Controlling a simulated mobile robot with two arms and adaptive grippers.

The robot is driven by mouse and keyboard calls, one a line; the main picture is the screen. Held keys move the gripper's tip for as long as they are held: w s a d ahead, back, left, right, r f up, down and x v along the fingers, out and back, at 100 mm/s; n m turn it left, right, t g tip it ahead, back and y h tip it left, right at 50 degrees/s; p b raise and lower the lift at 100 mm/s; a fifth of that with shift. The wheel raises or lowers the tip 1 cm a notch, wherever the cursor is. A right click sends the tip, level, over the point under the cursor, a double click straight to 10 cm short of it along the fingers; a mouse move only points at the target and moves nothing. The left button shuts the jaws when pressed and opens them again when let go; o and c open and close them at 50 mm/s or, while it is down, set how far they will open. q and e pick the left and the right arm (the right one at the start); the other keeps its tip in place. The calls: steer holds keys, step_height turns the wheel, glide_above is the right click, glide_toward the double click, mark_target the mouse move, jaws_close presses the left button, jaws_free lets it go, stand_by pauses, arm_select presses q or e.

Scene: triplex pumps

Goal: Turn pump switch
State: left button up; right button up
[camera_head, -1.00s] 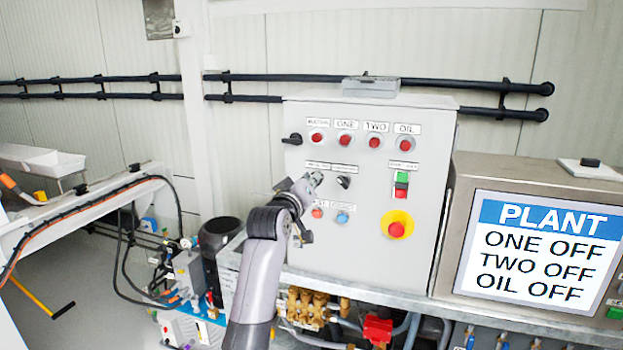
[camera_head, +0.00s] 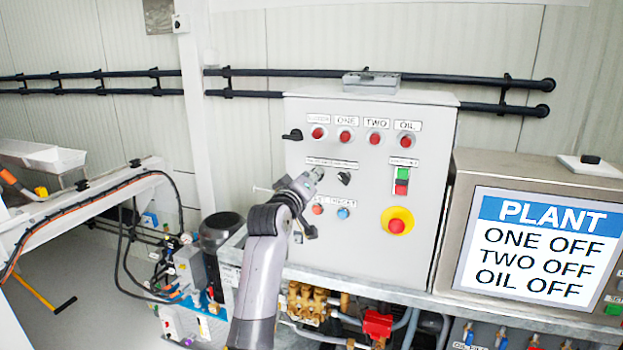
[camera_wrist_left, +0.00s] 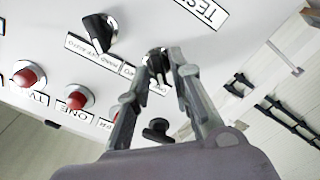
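The grey control panel (camera_head: 300,250) stands upright ahead. My left gripper (camera_head: 317,174) is at its face, at the left selector switch. That switch is hidden in the head view. In the left wrist view its black knob (camera_wrist_left: 157,66) shows between the fingertips of my left gripper (camera_wrist_left: 162,60). The gap there is narrow, and I cannot tell whether the fingers touch the knob. The right selector switch (camera_head: 344,178) is black and apart from the gripper; it also shows in the left wrist view (camera_wrist_left: 98,33). My right gripper is not in view.
The panel has red lamps (camera_head: 345,136), a black side handle (camera_head: 292,135), a green-red button pair (camera_head: 402,181) and a red emergency stop (camera_head: 396,226). The screen (camera_head: 540,247) reads ONE OFF, TWO OFF, OIL OFF. Pump pipework (camera_head: 312,303) lies below the panel.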

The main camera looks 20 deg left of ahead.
arm_select(q)
steer(key=shift+o, duration=0.6)
steer(key=shift+s, duration=0.1)
steer(key=s, duration=1.2)
steer(key=shift+a, duration=0.2)
steer(key=shift+w, duration=0.1)
